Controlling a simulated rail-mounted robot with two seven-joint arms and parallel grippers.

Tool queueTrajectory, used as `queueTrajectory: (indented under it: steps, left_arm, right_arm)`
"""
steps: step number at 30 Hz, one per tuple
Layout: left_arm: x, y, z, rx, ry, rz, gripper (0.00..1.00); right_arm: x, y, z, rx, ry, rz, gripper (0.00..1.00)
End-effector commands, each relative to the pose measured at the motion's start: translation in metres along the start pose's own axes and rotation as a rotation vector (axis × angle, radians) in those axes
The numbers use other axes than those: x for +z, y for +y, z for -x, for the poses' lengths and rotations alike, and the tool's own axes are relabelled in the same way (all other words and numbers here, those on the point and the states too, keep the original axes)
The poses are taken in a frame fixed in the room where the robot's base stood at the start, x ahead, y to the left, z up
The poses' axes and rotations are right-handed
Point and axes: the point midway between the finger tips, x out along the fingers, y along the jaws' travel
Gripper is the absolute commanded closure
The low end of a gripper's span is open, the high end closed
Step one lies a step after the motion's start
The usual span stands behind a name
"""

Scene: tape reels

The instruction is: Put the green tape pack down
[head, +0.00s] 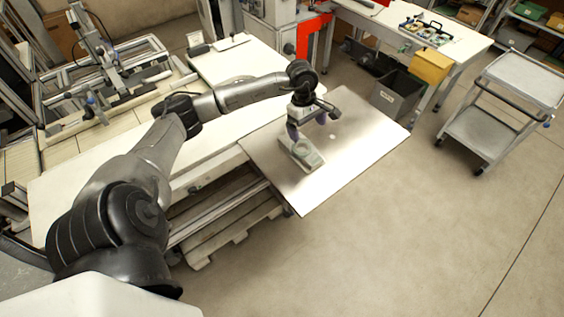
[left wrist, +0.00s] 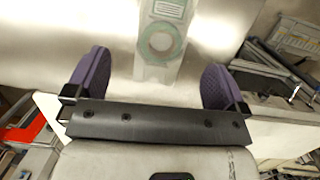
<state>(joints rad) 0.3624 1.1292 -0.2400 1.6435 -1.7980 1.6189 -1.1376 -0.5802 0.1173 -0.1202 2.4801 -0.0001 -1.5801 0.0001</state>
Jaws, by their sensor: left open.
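The green tape pack (head: 302,154) is a clear flat pack with a green ring and a white label. It lies on the shiny metal table top (head: 365,146). In the left wrist view the pack (left wrist: 161,42) shows ahead of the fingers, its far end cut off by the picture edge. My left gripper (head: 309,127) is just above the far end of the pack in the head view. Its purple fingers (left wrist: 151,84) are wide apart, one on each side of the pack's line, and touch nothing that I can see. My right gripper is not in view.
A long white bench (head: 110,172) stands left of the metal top. A grey trolley (head: 502,108) stands at the right on open floor. A table with a yellow box (head: 430,66) is at the back. The right part of the metal top is clear.

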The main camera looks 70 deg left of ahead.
Motion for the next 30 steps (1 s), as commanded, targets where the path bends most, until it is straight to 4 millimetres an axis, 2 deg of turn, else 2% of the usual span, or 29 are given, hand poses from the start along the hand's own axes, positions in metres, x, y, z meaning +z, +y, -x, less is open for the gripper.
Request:
queueTrajectory:
  steps: [1,2,3,5,6,9,12,13,16,20,23,27,28,30]
  left_arm:
    - [0.023,-0.002,-0.017,0.017,-0.087,0.002,0.0]
    - [0.039,-0.003,-0.025,0.034,-0.151,0.009,0.0]
    - [0.063,-0.004,-0.037,0.056,-0.251,0.028,0.0]
    - [0.103,-0.009,-0.051,0.086,-0.425,0.078,0.0]
    - [0.13,-0.013,-0.057,0.1,-0.551,0.126,0.0]
    - [0.189,-0.024,-0.06,0.112,-0.864,0.291,0.0]
    - [0.23,-0.033,-0.051,0.092,-1.161,0.515,0.0]
    - [0.238,-0.035,-0.048,0.082,-1.245,0.593,0.0]
    - [0.254,-0.04,-0.036,0.028,-1.506,0.887,0.0]
    - [0.248,-0.046,-0.032,-0.068,-1.777,1.339,0.0]
    - [0.231,-0.056,-0.043,-0.151,-1.917,1.736,0.0]
    - [0.202,-0.085,-0.078,-0.26,-1.986,2.351,0.0]
    - [0.197,-0.095,-0.087,0.271,1.915,-2.413,0.0]
    - [0.186,-0.121,-0.111,0.262,1.603,-2.36,0.0]
  right_arm:
    - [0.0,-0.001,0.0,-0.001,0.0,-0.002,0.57]
    - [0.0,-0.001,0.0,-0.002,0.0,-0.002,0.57]
    - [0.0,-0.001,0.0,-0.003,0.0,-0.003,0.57]
    - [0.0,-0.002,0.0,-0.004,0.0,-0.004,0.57]
    - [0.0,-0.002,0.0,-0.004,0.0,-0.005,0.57]
    - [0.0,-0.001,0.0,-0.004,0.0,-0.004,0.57]
    - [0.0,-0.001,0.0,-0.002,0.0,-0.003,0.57]
    - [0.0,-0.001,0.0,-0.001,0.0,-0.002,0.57]
    - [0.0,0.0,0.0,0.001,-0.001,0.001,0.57]
    - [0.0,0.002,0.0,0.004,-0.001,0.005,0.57]
    - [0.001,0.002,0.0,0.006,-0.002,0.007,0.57]
    - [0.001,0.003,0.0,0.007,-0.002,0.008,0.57]
    - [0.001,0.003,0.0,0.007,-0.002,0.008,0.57]
    - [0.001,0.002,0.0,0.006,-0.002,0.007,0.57]
